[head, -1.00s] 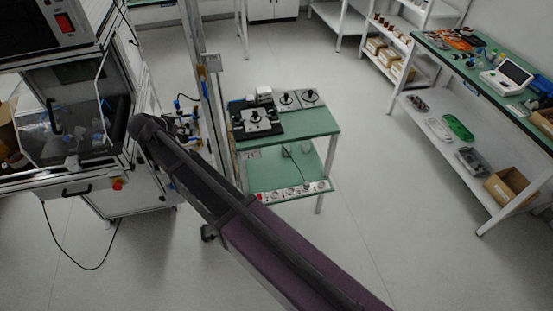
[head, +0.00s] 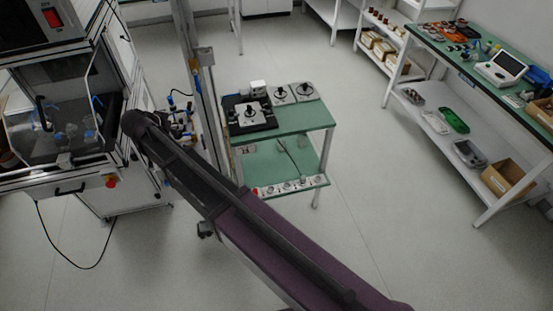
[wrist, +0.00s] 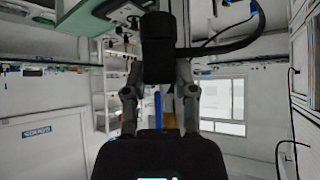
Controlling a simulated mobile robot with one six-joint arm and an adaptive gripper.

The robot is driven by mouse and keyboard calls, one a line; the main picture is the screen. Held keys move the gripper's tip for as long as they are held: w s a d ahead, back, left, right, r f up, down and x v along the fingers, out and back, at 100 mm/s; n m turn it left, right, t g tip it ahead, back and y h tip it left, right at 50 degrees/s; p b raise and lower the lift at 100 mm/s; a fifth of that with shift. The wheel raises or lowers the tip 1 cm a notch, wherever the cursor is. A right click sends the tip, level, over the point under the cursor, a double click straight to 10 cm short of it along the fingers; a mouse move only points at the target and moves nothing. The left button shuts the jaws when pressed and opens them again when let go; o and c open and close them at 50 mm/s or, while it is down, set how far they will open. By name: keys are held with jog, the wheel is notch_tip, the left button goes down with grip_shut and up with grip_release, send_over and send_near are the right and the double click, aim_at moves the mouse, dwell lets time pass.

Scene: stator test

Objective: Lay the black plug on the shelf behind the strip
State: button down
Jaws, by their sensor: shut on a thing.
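The strip (head: 290,187) is white with several sockets and a red switch at its left end. It lies along the front edge of the green lower shelf (head: 262,172) of the small table. Shelf surface shows behind it, with a thin dark cord on it. In the wrist view my gripper (wrist: 158,88) is shut on the black plug (wrist: 157,50), a dark block between the fingertips. A black cable (wrist: 228,47) runs off to the right beside it. My gripper and the plug cannot be made out in the head view.
The green table top (head: 300,118) carries a black fixture (head: 249,113) and two grey plates with knobs. A metal upright (head: 207,100) stands at its left. A glazed machine (head: 65,110) is at far left. Open floor lies right of the table, before a workbench (head: 470,70).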

jog(key=d+f+b, duration=0.3)
jog(key=f+b, duration=1.5)
jog(key=d+f+m+h+b, duration=0.1)
jog(key=d+f+b, duration=0.3)
jog(key=f+b, duration=1.4)
jog(key=d+f+m+b, duration=0.1)
jog(key=d+f+b, duration=0.3)
jog(key=f+b, duration=1.5)
jog(key=shift+d+f+g+h, duration=0.2)
jog(key=shift+f+g+h, duration=0.1)
jog(key=shift+f+g, duration=0.1)
jog(key=shift+r, duration=0.1)
